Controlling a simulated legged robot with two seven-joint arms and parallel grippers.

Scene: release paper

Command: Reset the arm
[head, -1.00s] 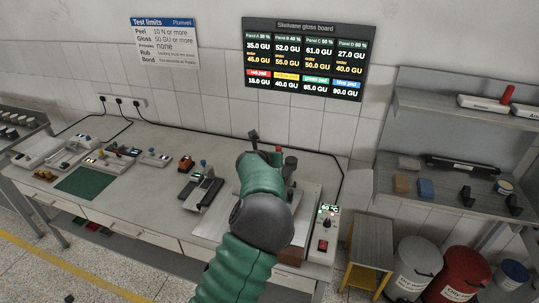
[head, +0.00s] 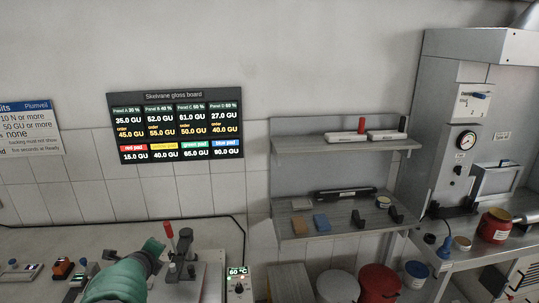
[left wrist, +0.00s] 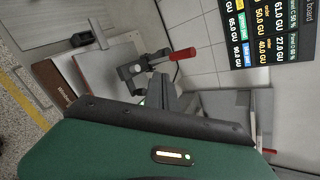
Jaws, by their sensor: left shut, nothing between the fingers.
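My left arm comes in low at the left in the head view, a green sleeve with a dark end. My left gripper (head: 155,250) is at its tip, beside a bench press with a red-tipped lever (head: 169,231). In the left wrist view the gripper's dark fingers (left wrist: 163,92) show past the green wrist housing, shut and empty. The press's red handle (left wrist: 183,54) lies just beyond them there, apart from the fingers as far as I can tell. My right gripper is not in view.
A control box (head: 237,272) reading 60 °C stands right of the press. Small devices (head: 62,268) lie on the bench at left. A grey shelf unit (head: 345,230) holds blocks and a roller. Bins (head: 378,283) stand below it. A gauge cabinet (head: 455,150) is at right.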

